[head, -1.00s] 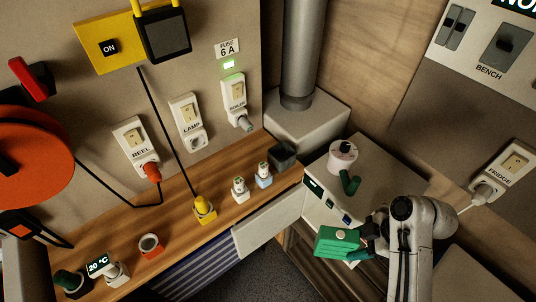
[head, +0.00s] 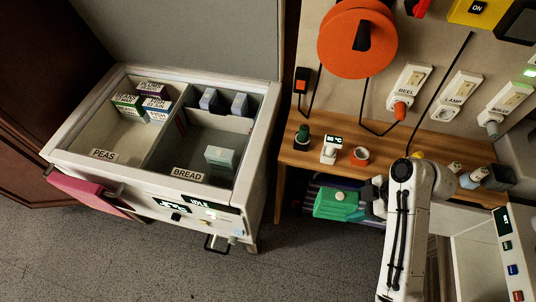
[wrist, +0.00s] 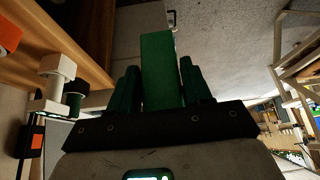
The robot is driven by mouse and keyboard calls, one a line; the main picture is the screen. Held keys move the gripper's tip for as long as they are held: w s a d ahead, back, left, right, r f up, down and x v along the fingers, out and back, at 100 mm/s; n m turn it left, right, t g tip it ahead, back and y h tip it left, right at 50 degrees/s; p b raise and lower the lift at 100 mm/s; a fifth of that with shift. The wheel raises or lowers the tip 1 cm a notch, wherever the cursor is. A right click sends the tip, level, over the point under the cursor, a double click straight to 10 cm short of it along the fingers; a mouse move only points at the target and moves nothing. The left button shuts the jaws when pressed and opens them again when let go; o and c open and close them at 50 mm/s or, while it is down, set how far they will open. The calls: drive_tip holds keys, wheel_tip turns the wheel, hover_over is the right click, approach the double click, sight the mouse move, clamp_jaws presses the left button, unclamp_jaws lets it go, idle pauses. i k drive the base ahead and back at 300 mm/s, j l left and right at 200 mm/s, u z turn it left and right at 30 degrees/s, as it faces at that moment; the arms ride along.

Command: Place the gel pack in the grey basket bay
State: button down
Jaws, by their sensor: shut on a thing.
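The gel pack appears to be the green block (head: 337,203) with a pale round spot on top. My gripper (head: 366,205) is shut on it and holds it in front of the wooden counter. In the wrist view the green block (wrist: 159,70) stands between my two dark green fingers (wrist: 160,88). An open chest freezer (head: 265,110) is at the left with two bays. The right bay, labelled BREAD, has a grey inside (head: 190,145) and holds a pale teal box and two grey-blue pieces. The held block is right of the chest, apart from it.
The left bay, labelled PEAS, has a pale floor (head: 107,140) and several small cartons (head: 155,108). A pink handle or cloth (head: 85,192) is on the chest's front. The counter (head: 330,172) bears small items. Grey floor (head: 290,265) is free between chest and my arm.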

sight(191, 162)
drive_tip(key=i+l+u, duration=0.1)
drive_tip(key=u, duration=0.65)
drive_tip(key=i+u, duration=0.15)
drive_tip(key=i+j+z, duration=0.15)
drive_tip(key=i+z, duration=0.15)
drive_tip(key=i, duration=0.4)
drive_tip(key=i+l+u, duration=0.25)
drive_tip(key=l+u, duration=0.3)
drive_tip(key=i+l+u, duration=0.25)
drive_tip(key=l, duration=0.15)
drive_tip(key=k, duration=0.1)
